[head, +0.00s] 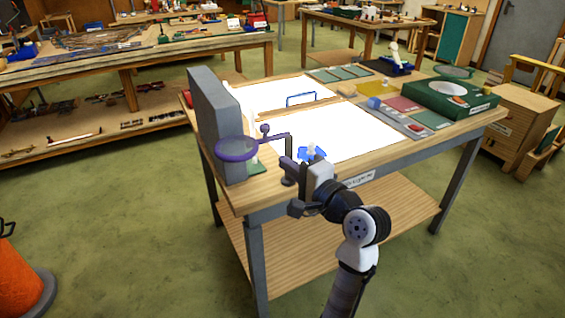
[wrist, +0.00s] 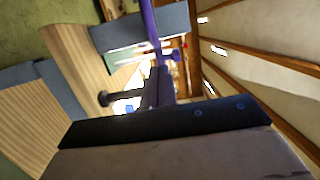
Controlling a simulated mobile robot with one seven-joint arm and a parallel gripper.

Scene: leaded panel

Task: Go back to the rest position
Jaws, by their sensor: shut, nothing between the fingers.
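My gripper (head: 303,165) is at the front edge of the workbench, with the white wrist behind it and my arm reaching up from below. In the wrist view my gripper (wrist: 160,78) shows shut with nothing held. A purple magnifier (head: 237,149) on a jointed arm stands just left of my gripper; its purple bar (wrist: 148,22) crosses close by in the wrist view. A dark round knob (head: 288,181) is beside the gripper; whether they touch cannot be told.
The workbench (head: 390,160) holds bright white light panels (head: 340,134), a blue tool (head: 312,153) with a white knob, an upright grey board (head: 215,120), coloured glass sheets (head: 404,104) and a green box (head: 450,99). An orange cone (head: 18,275) stands at far left.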

